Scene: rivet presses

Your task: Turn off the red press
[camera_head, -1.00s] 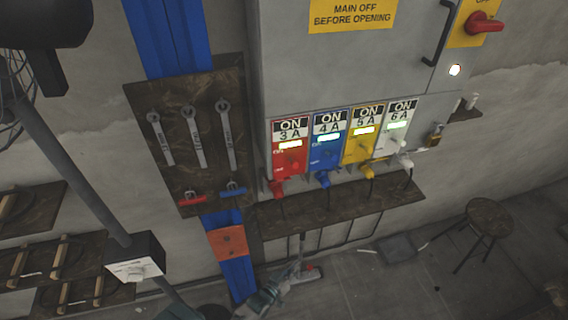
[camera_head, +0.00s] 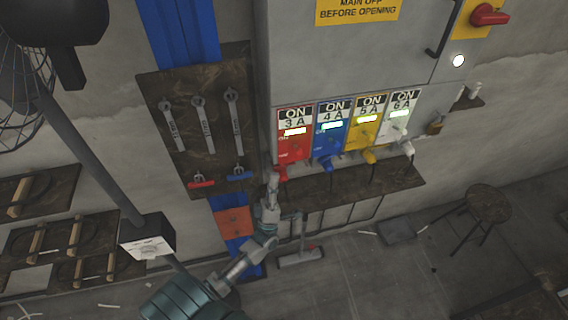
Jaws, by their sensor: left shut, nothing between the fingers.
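The red switch panel (camera_head: 294,128) reads ON and 3 A, with a lit strip and a red knob. My left gripper (camera_head: 273,180) is shut and empty, just below and left of the red panel, close to the red plug. I cannot tell whether it touches the plug. The left arm comes up from the bottom of the picture. The right gripper is not in view. The pictures show no press itself, only this switch panel.
Blue (camera_head: 331,130), yellow (camera_head: 366,125) and white (camera_head: 400,115) panels, all ON, stand beside it. A red main switch (camera_head: 490,15) is at upper right. A wooden shelf (camera_head: 350,190) runs below the panels. A wrench board (camera_head: 185,95) hangs left. A stool (camera_head: 487,203) stands at right.

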